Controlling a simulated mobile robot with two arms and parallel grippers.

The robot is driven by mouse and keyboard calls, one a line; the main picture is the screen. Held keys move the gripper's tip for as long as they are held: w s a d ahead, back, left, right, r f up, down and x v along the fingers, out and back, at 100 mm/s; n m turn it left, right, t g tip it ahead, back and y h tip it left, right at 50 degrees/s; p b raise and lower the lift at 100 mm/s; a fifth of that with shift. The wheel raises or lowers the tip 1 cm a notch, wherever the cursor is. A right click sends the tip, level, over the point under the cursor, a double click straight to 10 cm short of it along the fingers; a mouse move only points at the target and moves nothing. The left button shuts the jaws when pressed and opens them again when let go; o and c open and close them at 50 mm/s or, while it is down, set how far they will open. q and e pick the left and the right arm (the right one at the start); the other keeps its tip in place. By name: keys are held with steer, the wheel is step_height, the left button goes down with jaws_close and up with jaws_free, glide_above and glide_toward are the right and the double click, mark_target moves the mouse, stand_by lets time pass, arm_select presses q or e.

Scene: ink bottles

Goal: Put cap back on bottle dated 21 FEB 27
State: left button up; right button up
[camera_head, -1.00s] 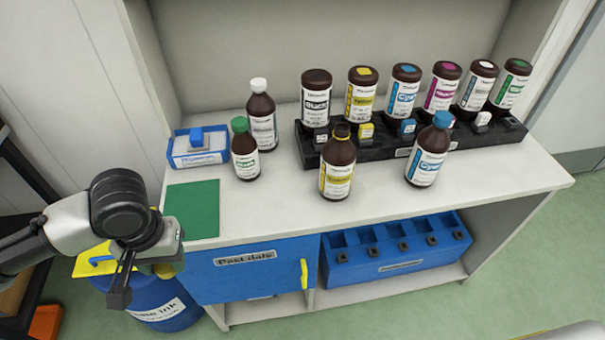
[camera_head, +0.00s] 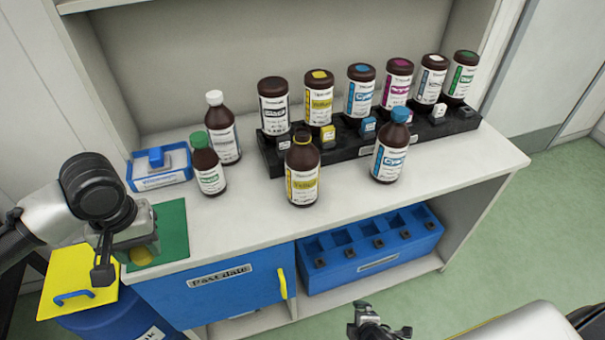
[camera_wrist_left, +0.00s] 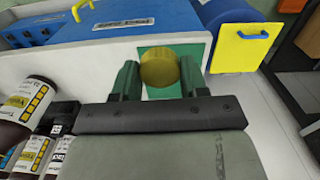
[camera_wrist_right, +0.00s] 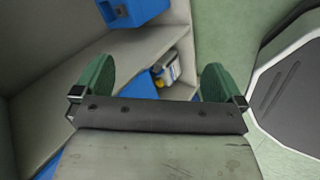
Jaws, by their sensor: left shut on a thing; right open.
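My left gripper (camera_head: 124,258) is shut on a yellow cap (camera_head: 143,255), held in front of the green mat at the shelf's left front. The left wrist view shows the cap (camera_wrist_left: 159,68) between the fingertips. An uncapped brown bottle with a yellow label (camera_head: 302,170) stands upright on the worktop, right of the cap and apart from it. Its date is too small to read. My right gripper (camera_head: 372,322) shows at the bottom edge of the head view; the right wrist view shows it open and empty (camera_wrist_right: 158,85).
Capped bottles with green (camera_head: 207,165), white (camera_head: 222,128) and blue (camera_head: 390,147) caps stand near the yellow-labelled one. A black rack (camera_head: 350,147) holds several inverted bottles behind. A blue box (camera_head: 160,168) sits at left. The green mat (camera_head: 174,225) is bare.

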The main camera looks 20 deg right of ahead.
steer(key=w+a+r+n+t, duration=0.1)
steer(key=w+r+n, duration=0.3)
steer(key=r, duration=0.5)
steer(key=w+a+r+n+t, duration=0.1)
steer(key=w+r+n+t, duration=0.3)
steer(key=r, duration=0.5)
steer(key=w+a+r+n+t+b, duration=0.1)
steer(key=w+r+n+t, duration=0.2)
steer(key=r, duration=0.6)
steer(key=shift+w+n, duration=1.25)
steer(key=shift+n, duration=0.05)
steer(key=n+t+y, duration=0.2)
steer(key=n+y, duration=0.1)
steer(key=n, duration=0.5)
glide_toward(309, 189)
steer(key=w+f, duration=0.1)
steer(key=w, duration=0.1)
arm_select(q)
steer(key=w+d+r, duration=0.2)
steer(key=w+r, duration=0.1)
steer(key=w, duration=0.4)
steer(key=shift+d+n, duration=0.2)
steer(key=shift+n, duration=0.2)
arm_select(e)
steer(key=shift+s+r+n+t+y, duration=0.1)
steer(key=shift+n+t+y, duration=0.1)
steer(key=shift+n, duration=0.35)
steer(key=shift+r+n+t+y, duration=0.1)
steer(key=shift+r+n+t, duration=0.1)
steer(key=shift+n, duration=0.35)
